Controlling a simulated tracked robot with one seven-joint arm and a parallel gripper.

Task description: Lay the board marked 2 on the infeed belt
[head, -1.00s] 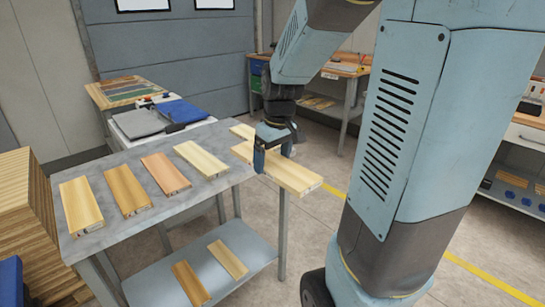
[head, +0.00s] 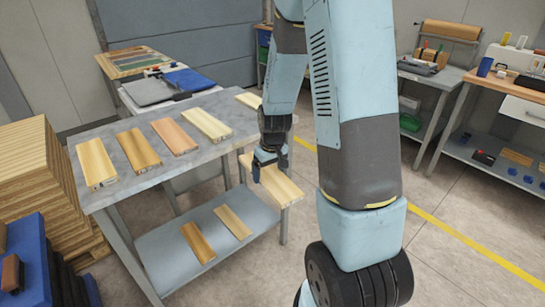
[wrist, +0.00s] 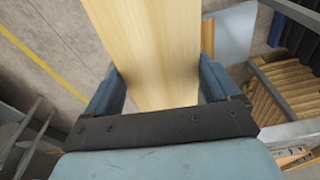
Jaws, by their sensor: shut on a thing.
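My gripper (head: 268,160) is shut on a light wooden board (head: 280,186) and holds it in the air just off the right end of the grey table (head: 160,178). In the wrist view the same board (wrist: 155,50) runs between the two fingers (wrist: 157,95), gripped at its sides. I cannot read a number on it. Several other boards lie in a row on the table, among them a pale one (head: 206,124), a reddish one (head: 174,137) and a brown one (head: 138,149). No infeed belt can be made out in these views.
Two boards, a brown one (head: 198,242) and a pale one (head: 232,221), lie on the table's lower shelf. A stack of timber (head: 40,165) stands at left. Benches (head: 440,80) stand at back right. The floor (head: 450,215) with a yellow line is open at right.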

